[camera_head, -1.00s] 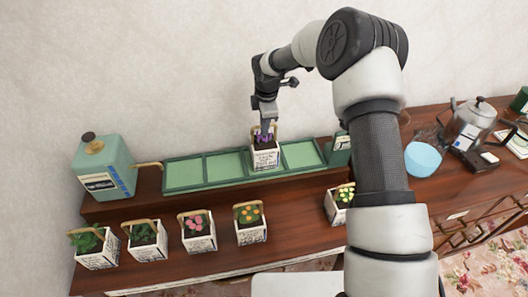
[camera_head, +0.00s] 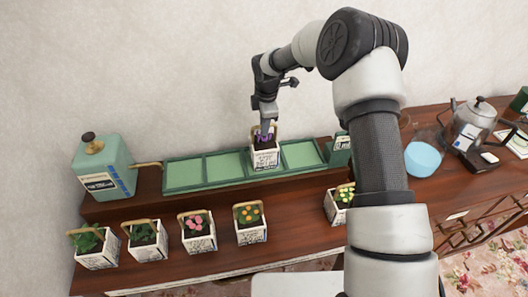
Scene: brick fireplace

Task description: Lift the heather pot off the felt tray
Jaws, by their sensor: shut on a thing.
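The heather pot (camera_head: 265,159) is a white, printed, square pot with purple flowers and a pale arched handle. It stands upright at the third section of the long green felt tray (camera_head: 185,173). I cannot tell whether its base touches the felt. My gripper (camera_head: 265,126) reaches down from above and is shut on the heather pot at the top, by the handle. The fingertips are small and partly mixed with the flowers and handle, so the exact grip is hard to see.
A teal canister (camera_head: 103,168) with a spout stands left of the tray. Several flower pots (camera_head: 198,235) line the lower front shelf, with one pot (camera_head: 341,203) partly behind my arm. A light blue bowl (camera_head: 422,159) and a metal kettle (camera_head: 472,124) stand at right.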

